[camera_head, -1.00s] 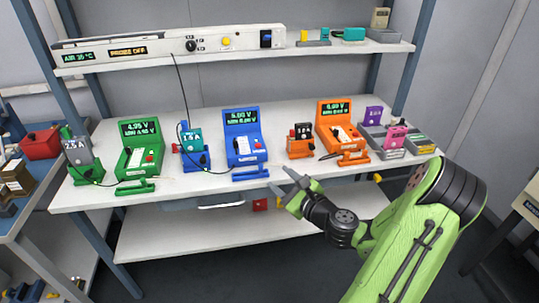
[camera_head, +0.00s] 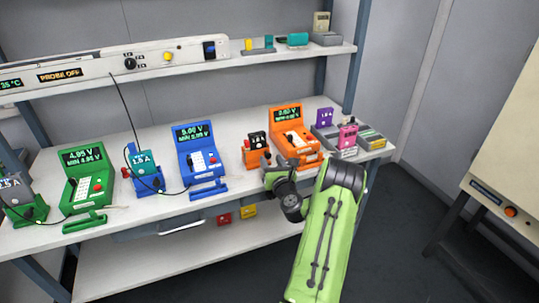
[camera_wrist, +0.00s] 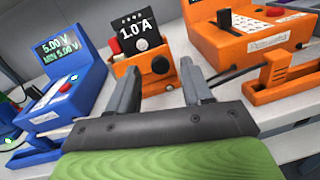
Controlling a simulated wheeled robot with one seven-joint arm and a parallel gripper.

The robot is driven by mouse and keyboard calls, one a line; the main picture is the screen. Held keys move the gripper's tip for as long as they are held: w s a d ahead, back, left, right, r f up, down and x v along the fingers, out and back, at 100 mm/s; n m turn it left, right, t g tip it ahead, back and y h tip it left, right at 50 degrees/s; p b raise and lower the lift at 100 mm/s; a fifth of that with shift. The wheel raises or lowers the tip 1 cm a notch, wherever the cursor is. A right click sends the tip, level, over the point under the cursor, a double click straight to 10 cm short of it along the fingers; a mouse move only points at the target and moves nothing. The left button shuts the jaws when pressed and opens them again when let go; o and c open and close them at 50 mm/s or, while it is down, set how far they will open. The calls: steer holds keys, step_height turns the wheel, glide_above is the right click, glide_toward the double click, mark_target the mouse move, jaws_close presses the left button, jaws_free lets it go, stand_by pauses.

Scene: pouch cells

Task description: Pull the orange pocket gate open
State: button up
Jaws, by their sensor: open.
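The orange pocket gate (camera_wrist: 283,78) is a bracket-shaped piece at the right of the wrist view, low in front of the orange tester (camera_wrist: 255,32). My gripper (camera_wrist: 160,68) is open and empty. Its fingers point at the orange holder (camera_wrist: 148,82) with the black 1.0 A block (camera_wrist: 132,35), left of the gate. The gate lies right of my right finger, apart from it. My gripper (camera_head: 279,166) is at the bench's front edge in the head view.
The blue tester (camera_head: 201,150) and green tester (camera_head: 86,180) stand to the left. Grey trays with a pink block (camera_head: 347,135) are to the right. A black cable (camera_wrist: 225,78) runs between my right finger and the gate. Shelves lie above and below the bench.

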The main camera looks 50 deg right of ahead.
steer(key=shift+x, duration=1.2)
jaws_close()
